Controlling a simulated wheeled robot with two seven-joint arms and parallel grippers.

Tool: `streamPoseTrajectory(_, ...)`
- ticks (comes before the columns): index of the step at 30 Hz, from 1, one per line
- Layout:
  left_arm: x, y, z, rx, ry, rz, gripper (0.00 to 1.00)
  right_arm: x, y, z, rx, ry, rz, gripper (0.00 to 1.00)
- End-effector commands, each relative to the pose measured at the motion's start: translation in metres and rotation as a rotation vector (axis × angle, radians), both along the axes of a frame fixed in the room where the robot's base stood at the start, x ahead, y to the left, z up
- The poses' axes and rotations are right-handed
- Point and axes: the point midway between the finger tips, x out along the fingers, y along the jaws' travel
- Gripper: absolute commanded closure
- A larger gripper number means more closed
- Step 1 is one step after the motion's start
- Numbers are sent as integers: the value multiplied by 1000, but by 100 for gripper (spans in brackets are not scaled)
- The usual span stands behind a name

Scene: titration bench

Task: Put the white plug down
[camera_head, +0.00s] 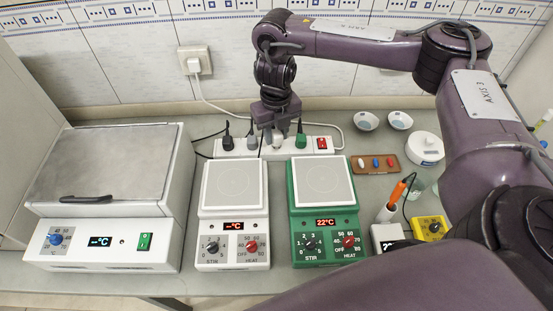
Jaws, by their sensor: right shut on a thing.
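My right gripper (276,127) points down over the power strip at the back of the bench, shut on a small pale plug (277,141), which I take for the white plug. The fingers hide most of it. It is at or just above the white power strip (232,153); I cannot tell whether it is seated in a socket. A black plug (227,137), a grey plug (251,139) and a green plug (300,138) stand in the strip beside the gripper. The strip's red switch (322,143) is at its right end. My left gripper is out of view.
A white hotplate stirrer (233,227) and a green one (324,222) stand in front of the strip. A large lidded heater (104,195) is at the left. A wall socket (195,60) is behind.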

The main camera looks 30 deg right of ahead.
Motion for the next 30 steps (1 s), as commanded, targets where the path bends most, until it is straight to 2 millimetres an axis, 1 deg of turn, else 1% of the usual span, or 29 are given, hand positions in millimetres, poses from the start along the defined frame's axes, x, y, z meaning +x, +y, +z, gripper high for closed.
streamPoseTrajectory(1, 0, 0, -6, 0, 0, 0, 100, -2, 0, -18, 2, 7, -3, 100)
streamPoseTrajectory(3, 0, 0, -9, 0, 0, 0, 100, -2, 1, -34, 3, 6, -2, 100)
streamPoseTrajectory(6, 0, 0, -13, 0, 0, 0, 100, -1, 1, -52, 1, 4, -1, 100)
streamPoseTrajectory(13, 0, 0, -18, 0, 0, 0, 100, 0, 1, -70, 1, 1, 0, 100)
streamPoseTrajectory(18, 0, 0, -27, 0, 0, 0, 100, -1, 1, -97, 2, 3, -1, 100)
streamPoseTrajectory(21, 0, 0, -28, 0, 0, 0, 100, 0, 1, -103, 1, 1, -2, 100)
streamPoseTrajectory(30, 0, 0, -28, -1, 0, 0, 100, 0, 0, -104, 0, -1, 0, 100)
